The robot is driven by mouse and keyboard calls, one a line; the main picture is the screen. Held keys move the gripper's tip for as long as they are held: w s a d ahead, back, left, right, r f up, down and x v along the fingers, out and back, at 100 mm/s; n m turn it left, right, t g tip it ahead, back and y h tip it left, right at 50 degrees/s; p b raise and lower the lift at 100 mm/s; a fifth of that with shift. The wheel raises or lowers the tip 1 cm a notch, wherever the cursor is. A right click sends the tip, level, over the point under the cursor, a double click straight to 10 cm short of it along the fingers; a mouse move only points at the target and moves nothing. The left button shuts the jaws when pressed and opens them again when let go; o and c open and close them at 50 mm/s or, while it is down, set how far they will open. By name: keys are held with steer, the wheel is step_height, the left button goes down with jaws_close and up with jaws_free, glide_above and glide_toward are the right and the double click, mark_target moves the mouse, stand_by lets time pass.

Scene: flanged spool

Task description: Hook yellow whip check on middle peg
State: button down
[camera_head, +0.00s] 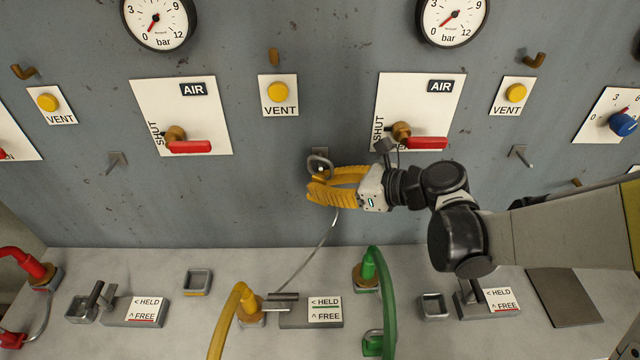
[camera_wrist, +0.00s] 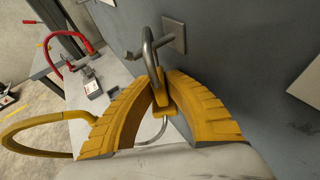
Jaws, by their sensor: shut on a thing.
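My gripper (camera_head: 318,190) has yellow ribbed fingers and is shut on the yellow whip check's tab (camera_wrist: 168,100), just below the middle peg. The whip check's grey metal loop (camera_head: 319,160) stands up from the fingers; it also shows in the wrist view (camera_wrist: 149,50). The middle peg (camera_wrist: 131,56) sticks out from a square plate on the panel. In both views the loop overlaps the peg; the peg's end appears within or past the loop's outline, but I cannot tell surely whether it is threaded. The grey cable (camera_head: 322,245) hangs down toward the yellow hose (camera_head: 235,310).
Left peg (camera_head: 116,161) and right peg (camera_head: 520,154) are bare. A red-handled valve (camera_head: 425,143) sits just above my wrist. The green hose (camera_head: 385,300) rises from the bench below. A red hose (camera_head: 25,262) stands at far left. The panel left of my gripper is clear.

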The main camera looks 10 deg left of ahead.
steer(key=c, duration=1.4)
jaws_free()
steer(key=shift+s, duration=0.1)
steer(key=shift+c, duration=0.2)
steer(key=shift+d+r, duration=0.1)
